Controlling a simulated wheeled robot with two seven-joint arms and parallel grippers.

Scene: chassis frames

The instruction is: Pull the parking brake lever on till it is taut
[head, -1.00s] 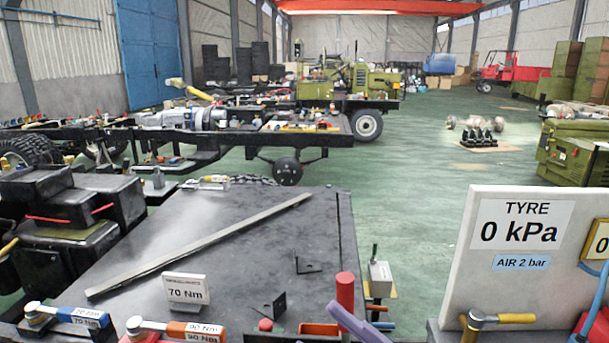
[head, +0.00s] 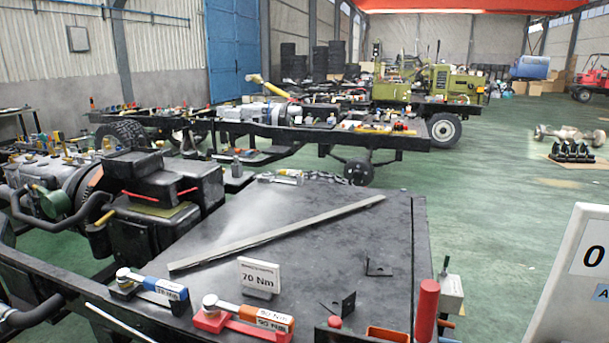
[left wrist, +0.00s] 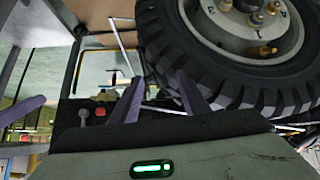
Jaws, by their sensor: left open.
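In the head view a small grey box with an upright dark lever (head: 446,265) stands just past the right edge of the dark table; I cannot tell whether it is the parking brake lever. In the left wrist view my left gripper (left wrist: 158,78) is open, with its two purple fingers apart and nothing seen held. A large black tyre (left wrist: 165,45) is close beyond the fingers. A small grey round-ended part (left wrist: 83,118) lies left of them, unclear in kind. A purple piece (left wrist: 22,110) at the left edge looks like a finger of my right gripper. Neither gripper shows in the head view.
The dark table (head: 330,235) bears a long metal bar (head: 280,232), a 70 Nm sign (head: 259,276), torque wrenches (head: 245,318) and a red cylinder (head: 426,310). A white gauge board (head: 575,290) stands at the right.

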